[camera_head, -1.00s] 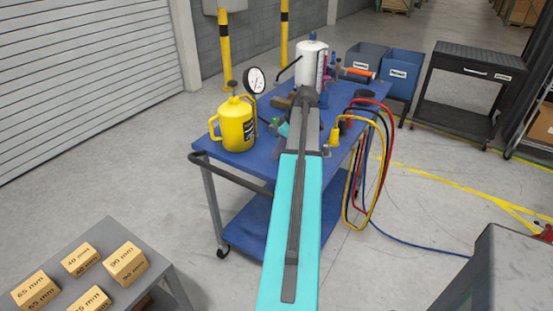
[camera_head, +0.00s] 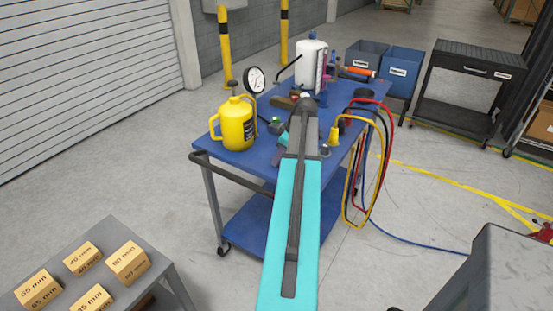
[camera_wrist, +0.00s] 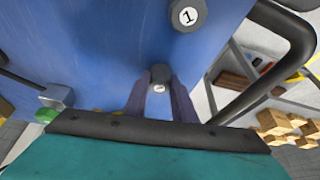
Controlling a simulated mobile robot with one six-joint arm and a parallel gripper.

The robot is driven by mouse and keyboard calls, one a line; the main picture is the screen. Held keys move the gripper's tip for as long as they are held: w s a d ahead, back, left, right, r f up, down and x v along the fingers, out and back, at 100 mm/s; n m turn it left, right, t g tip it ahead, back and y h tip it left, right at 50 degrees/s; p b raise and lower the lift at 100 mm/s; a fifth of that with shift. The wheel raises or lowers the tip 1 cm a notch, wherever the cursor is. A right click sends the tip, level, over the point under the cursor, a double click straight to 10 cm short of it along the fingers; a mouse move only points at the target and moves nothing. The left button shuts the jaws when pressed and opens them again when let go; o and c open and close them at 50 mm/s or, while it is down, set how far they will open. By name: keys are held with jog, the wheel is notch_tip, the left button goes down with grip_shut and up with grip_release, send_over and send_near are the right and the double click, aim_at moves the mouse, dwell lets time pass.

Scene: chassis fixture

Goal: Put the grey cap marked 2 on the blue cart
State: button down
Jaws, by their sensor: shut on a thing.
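The blue cart (camera_head: 262,158) stands ahead, and its blue top (camera_wrist: 80,60) fills much of the wrist view. My gripper (camera_wrist: 160,84) is shut on a small dark grey cap (camera_wrist: 159,73) over the cart top, near the handle side. The cap has a pale mark on its side that is too small to read. I cannot tell whether the cap touches the cart top. Another grey cap, marked 1 (camera_wrist: 187,14), sits on the cart at the top of the wrist view. In the head view my arm hides the gripper and held cap.
A yellow jug (camera_head: 233,124), a gauge (camera_head: 254,79) and a white bottle (camera_head: 311,64) stand on the cart. Hoses (camera_head: 373,190) hang at its right side. The cart handle (camera_wrist: 290,45) is close on the right of the wrist view. A grey table with wooden blocks (camera_head: 127,262) is at lower left.

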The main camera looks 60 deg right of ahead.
jog(key=shift+f, duration=0.15)
jog(key=c, duration=1.5)
grip_release()
jog(key=shift+o, duration=0.2)
jog(key=b+v, duration=0.2)
jog(key=v, duration=1)
jog(key=shift+r, duration=0.35)
